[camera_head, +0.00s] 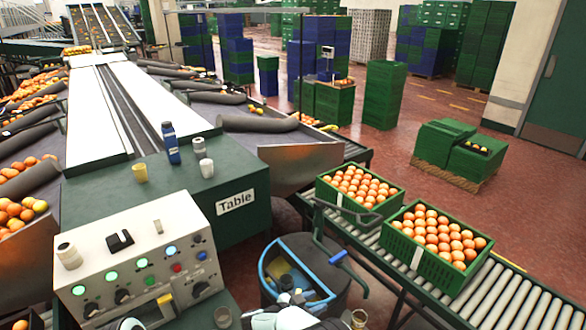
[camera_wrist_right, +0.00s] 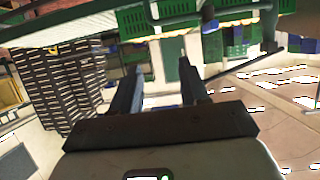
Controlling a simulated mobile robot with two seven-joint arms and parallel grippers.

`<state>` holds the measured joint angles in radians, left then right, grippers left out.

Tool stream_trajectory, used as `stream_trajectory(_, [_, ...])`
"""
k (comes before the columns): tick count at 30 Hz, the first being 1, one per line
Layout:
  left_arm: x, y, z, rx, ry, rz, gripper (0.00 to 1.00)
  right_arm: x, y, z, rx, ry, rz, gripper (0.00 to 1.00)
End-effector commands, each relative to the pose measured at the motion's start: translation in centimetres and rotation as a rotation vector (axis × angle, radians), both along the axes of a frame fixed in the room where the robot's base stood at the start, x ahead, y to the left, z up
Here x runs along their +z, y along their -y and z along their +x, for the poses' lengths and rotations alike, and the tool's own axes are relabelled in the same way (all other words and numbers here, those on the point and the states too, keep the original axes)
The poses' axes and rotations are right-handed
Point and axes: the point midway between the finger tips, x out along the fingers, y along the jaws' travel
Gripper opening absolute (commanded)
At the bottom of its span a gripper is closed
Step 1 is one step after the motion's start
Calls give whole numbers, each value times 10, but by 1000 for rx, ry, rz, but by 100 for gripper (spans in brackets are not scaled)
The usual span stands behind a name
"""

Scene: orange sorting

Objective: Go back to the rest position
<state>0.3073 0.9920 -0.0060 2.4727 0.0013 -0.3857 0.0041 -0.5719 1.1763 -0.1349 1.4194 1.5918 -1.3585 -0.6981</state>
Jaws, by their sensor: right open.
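My right gripper shows in the right wrist view (camera_wrist_right: 161,68) with its two dark fingers apart and nothing between them. In the head view my right gripper (camera_head: 291,298) is low at the bottom centre, in front of the dark bin (camera_head: 325,262) with a blue rim; its fingers are small and hard to make out there. My left gripper is not clearly in view. Two green crates of oranges, the nearer crate (camera_head: 413,262) and the farther crate (camera_head: 325,192), stand on the roller conveyor (camera_head: 497,295) at the right.
The green table (camera_head: 235,180) holds a blue bottle (camera_head: 171,143), a yellow cup (camera_head: 139,172) and white containers (camera_head: 206,167). A control panel (camera_head: 140,270) stands at the lower left. Stacked green crates (camera_head: 384,95) stand behind. Red floor at the right is partly clear.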

Motion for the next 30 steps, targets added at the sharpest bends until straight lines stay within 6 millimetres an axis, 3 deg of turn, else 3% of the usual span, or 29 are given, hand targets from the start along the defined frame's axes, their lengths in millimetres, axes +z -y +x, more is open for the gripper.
stream_trajectory(1, [0, 0, 0, 0, 0, 0, 43, -20, 25, 3, 37, -22, -1, 45])
stream_trajectory(5, [0, 0, 0, 0, 0, 0, 43, -64, 58, 3, 171, -77, 44, 45])
stream_trajectory(8, [0, 0, 0, -1, 1, 0, 43, -104, 79, -13, 277, -155, 118, 45])
stream_trajectory(11, [0, 0, 0, -1, 1, 0, 43, -150, 96, -49, 389, -272, 239, 45])
stream_trajectory(15, [0, 0, -1, 0, -1, 0, 43, -205, 101, -139, 527, -486, 488, 45])
stream_trajectory(18, [0, 0, -1, 0, -1, 0, 43, -221, 92, -209, 593, -630, 668, 45])
stream_trajectory(21, [0, 0, -1, 0, -1, 0, 43, -222, 81, -269, 636, -745, 817, 45])
stream_trajectory(24, [0, 0, -1, 0, -1, 0, 43, -217, 72, -311, 665, -827, 922, 45])
stream_trajectory(27, [0, 0, -1, 0, -1, 0, 43, -211, 66, -335, 683, -874, 981, 45])
stream_trajectory(30, [0, 0, -1, 0, -1, 0, 43, -208, 64, -344, 690, -893, 1004, 45])
